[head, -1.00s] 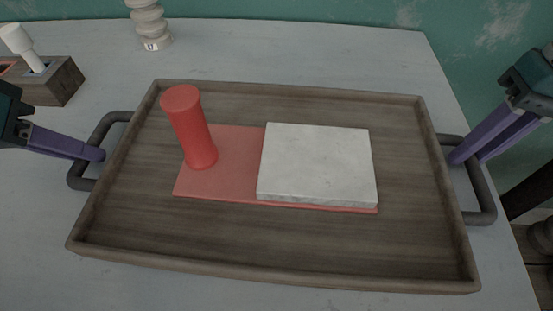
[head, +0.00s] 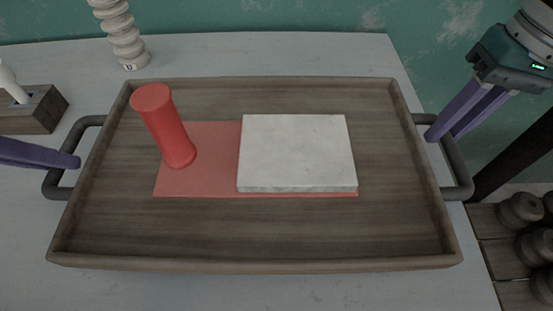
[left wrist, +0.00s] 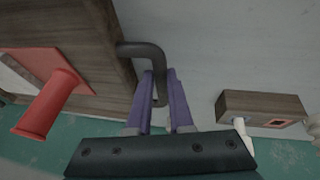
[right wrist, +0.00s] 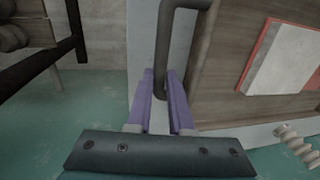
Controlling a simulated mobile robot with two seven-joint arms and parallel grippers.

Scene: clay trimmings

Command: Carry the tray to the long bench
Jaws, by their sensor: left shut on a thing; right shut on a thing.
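The wooden tray (head: 300,239) has a dark handle at each end and appears over the pale table. On it lie a red mat (head: 215,180), an upright red cylinder (head: 164,127) and a pale slab (head: 297,152) on the mat's right part. My left gripper (head: 75,162) is shut on the tray's left handle (head: 52,182); the left wrist view shows its fingers (left wrist: 158,88) around the bar. My right gripper (head: 432,136) is shut on the right handle (head: 459,180); its fingers (right wrist: 161,88) flank the bar in the right wrist view. Whether the tray touches the table is unclear.
A wooden block with a white tool (head: 38,112) stands at the table's left. A stacked pale spiral-like piece (head: 121,35) with a tag stands behind the tray. At the right, beyond the table edge, a slatted wooden shelf (head: 490,240) holds several dark round pieces (head: 521,210).

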